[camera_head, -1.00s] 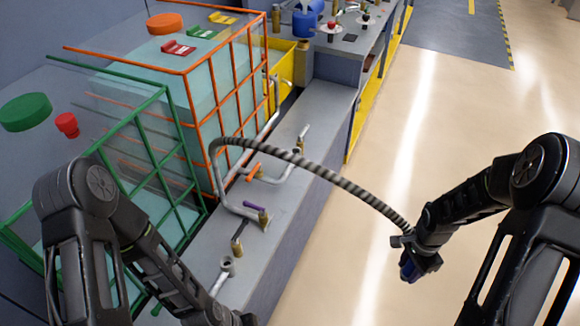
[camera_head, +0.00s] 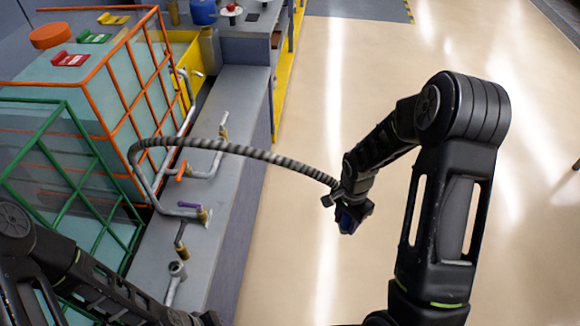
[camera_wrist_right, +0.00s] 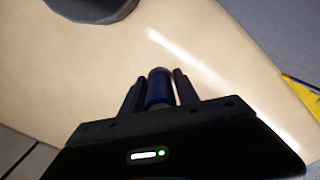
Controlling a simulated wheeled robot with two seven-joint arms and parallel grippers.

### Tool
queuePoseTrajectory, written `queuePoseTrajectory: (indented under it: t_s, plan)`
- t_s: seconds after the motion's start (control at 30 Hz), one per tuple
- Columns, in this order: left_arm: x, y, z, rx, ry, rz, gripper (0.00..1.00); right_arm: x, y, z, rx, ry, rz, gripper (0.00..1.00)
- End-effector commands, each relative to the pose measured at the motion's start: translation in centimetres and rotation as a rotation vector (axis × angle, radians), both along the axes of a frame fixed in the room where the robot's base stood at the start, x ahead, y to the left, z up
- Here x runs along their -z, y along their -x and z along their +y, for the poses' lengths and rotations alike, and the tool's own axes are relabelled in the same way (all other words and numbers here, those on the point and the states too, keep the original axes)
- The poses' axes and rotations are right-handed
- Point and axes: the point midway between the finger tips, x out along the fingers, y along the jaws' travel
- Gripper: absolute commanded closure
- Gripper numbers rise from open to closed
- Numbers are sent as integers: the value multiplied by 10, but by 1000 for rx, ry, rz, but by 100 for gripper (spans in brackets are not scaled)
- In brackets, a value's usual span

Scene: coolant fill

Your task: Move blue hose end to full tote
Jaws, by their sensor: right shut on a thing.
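My right gripper (camera_head: 345,212) is shut on the blue hose end (camera_head: 348,222), held out over the open floor. In the right wrist view the blue end (camera_wrist_right: 159,88) sits between the two dark fingers. The grey ribbed hose (camera_head: 235,148) arches from the gripper back to piping beside the totes. The orange-framed tote (camera_head: 133,75) holds teal liquid to a high level and has an orange cap (camera_head: 50,36). The green-framed tote (camera_head: 68,165) is nearer, partly cut off and behind my left arm. My left gripper is at the bottom edge, its fingers not clear.
A grey ledge (camera_head: 225,195) carries pipes, an orange valve handle (camera_head: 181,170), a purple handle (camera_head: 189,205) and an upright open pipe end (camera_head: 177,269). A yellow bin (camera_head: 184,52) and blue container (camera_head: 204,12) stand farther back.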

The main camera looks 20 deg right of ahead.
Motion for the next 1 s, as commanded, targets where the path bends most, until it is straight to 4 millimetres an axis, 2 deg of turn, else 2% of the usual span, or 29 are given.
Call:
queuePoseTrajectory:
  t_s: [0.17, 0.3, 0.4, 0.53, 0.7, 1.0]
  plan:
    - [8, 1, 0, 0, -2, 3, 61, -39, -48, 34, -340, -1, -12, 89]
    - [14, 2, 1, -2, -3, 4, 61, -86, -81, 72, -684, 0, -13, 89]
    - [18, 2, 1, -2, -4, 6, 61, -121, -96, 98, -907, 1, -13, 89]
    - [20, 2, 1, -2, -5, 7, 61, -154, -105, 121, -1109, 2, -9, 89]
    - [21, 2, 1, -2, -5, 7, 61, -169, -106, 131, -1206, 1, -5, 89]
    - [21, 2, 1, -2, -5, 7, 61, -169, -106, 131, -1205, 0, -5, 89]
